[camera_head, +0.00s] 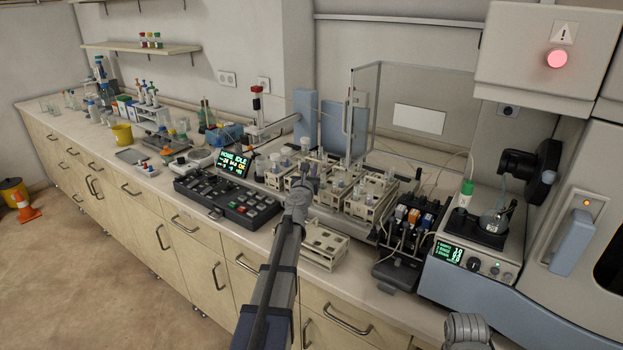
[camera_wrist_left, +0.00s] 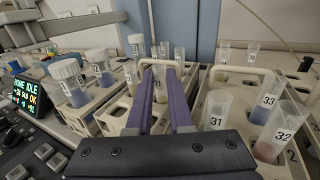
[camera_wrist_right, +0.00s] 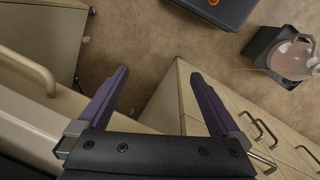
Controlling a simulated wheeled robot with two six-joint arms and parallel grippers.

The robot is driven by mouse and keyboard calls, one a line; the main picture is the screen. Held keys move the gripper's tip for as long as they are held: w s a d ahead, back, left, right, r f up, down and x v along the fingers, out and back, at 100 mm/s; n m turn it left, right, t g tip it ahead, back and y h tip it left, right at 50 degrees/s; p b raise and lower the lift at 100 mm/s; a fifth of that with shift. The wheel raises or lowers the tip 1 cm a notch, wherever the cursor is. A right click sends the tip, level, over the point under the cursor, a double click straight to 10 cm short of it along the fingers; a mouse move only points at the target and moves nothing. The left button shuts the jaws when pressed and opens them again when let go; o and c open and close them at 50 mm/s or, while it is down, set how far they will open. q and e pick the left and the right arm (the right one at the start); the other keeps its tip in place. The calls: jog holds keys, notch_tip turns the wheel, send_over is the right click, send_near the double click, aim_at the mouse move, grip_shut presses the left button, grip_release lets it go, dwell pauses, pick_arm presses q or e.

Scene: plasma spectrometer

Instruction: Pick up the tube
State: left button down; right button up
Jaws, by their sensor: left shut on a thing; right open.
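My left gripper (camera_head: 303,180) is over the sample racks in the head view. In the left wrist view its purple fingers (camera_wrist_left: 160,72) are closed around a clear tube (camera_wrist_left: 160,83), mostly hidden between them. Whether the tube is clear of its rack cannot be told. Numbered tubes stand close by: tube 31 (camera_wrist_left: 216,112) just to the right, tubes 33 (camera_wrist_left: 266,97) and 32 (camera_wrist_left: 283,135) farther right. White-capped tubes (camera_wrist_left: 70,82) stand to the left. My right gripper (camera_wrist_right: 160,95) is open and empty, above the floor beside cabinet fronts.
An empty beige rack (camera_head: 325,246) sits at the bench's front edge. A black control panel (camera_head: 228,203) with a small screen (camera_head: 234,163) lies left of the racks. A black pump unit (camera_head: 405,240) and an instrument (camera_head: 470,262) stand right. A clear panel (camera_head: 362,115) rises behind.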

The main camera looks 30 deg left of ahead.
pick_arm(q)
jog(key=shift+r, duration=0.15)
pick_arm(e)
jog(key=shift+r, duration=0.1)
pick_arm(q)
notch_tip(320, 180, up, 10)
jog(key=p, duration=1)
pick_arm(e)
notch_tip(320, 180, up, 10)
pick_arm(q)
jog(key=shift+s, duration=0.1)
